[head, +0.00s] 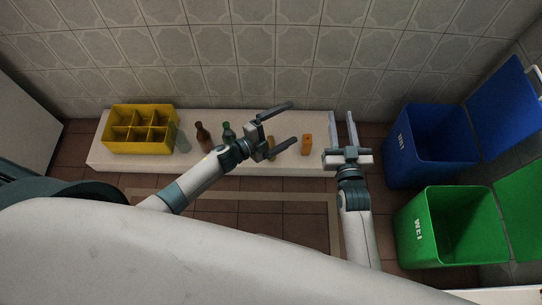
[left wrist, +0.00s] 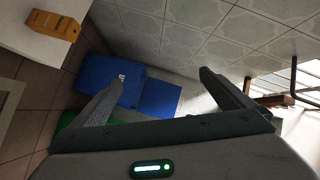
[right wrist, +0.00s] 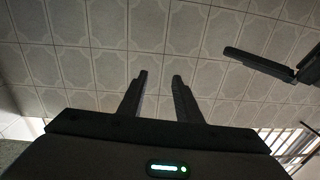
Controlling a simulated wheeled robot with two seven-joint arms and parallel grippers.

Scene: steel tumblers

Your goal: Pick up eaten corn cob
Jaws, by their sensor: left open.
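A small yellowish item (head: 271,142), probably the eaten corn cob, lies on the white bench in the head view. It is partly hidden behind my left gripper, so its shape is unclear. I do not see it in either wrist view. My left gripper (head: 292,123) is open and empty above the bench, with its fingers pointing right, past the item. It also shows in the left wrist view (left wrist: 160,75). My right gripper (head: 351,116) is beyond the bench's right end. In the right wrist view (right wrist: 160,75) its fingers are parted with nothing between them.
The white bench (head: 112,157) carries a yellow divided crate (head: 140,144), a clear glass item (head: 182,142), a brown bottle (head: 202,137), a green bottle (head: 228,134) and an orange carton (head: 306,144). Blue (head: 410,172) and green (head: 420,240) bins stand open at right. A tiled wall is behind.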

